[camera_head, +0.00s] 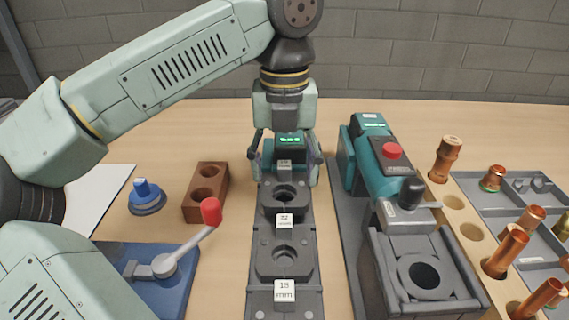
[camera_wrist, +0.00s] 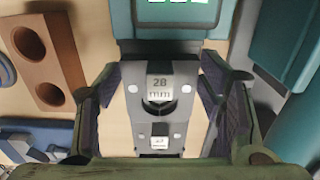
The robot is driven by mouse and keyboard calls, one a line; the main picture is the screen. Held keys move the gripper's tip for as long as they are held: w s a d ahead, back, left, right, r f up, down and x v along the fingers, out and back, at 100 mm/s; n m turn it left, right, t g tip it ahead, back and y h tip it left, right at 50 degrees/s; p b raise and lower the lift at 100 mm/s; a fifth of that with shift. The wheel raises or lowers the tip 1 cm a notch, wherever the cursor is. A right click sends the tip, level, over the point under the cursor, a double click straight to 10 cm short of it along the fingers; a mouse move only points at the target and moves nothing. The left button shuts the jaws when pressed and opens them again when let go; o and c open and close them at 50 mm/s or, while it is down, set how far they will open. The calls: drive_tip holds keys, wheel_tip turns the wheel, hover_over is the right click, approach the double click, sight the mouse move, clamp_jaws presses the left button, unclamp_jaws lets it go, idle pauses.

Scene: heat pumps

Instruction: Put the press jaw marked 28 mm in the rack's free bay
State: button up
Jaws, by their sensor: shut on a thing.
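The press jaw marked 28 mm (camera_wrist: 159,109) is a dark grey block with a white label, seen between my fingers in the wrist view. My gripper (camera_head: 287,172) is shut on it at the far end of the rack, one finger on each side. In the wrist view my gripper (camera_wrist: 160,95) shows its two dark pads left and right of the jaw. The dark grey rack (camera_head: 310,303) runs toward me, with the 22 mm jaw (camera_head: 268,204) and the 15 mm jaw (camera_head: 266,264) in it. I cannot tell whether the held jaw touches the rack; the bay under it is hidden.
A teal press tool (camera_head: 378,165) stands close on the right. A brown block with holes (camera_head: 206,207), a blue cap (camera_head: 147,195) and a red-knobbed lever (camera_head: 211,211) are on the left. Copper fittings (camera_head: 447,157) stand in a wooden holder and grey tray at far right.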

drive_tip(key=shift+f+b, duration=0.4)
drive_tip(key=shift+f, duration=0.2)
drive_tip(key=shift+f+b, duration=0.3)
drive_tip(key=shift+f, duration=0.25)
drive_tip(key=o, duration=1.7)
drive_tip(key=shift+r, duration=0.1)
drive_tip(key=shift+o, duration=0.2)
drive_tip(key=shift+s+r, duration=0.1)
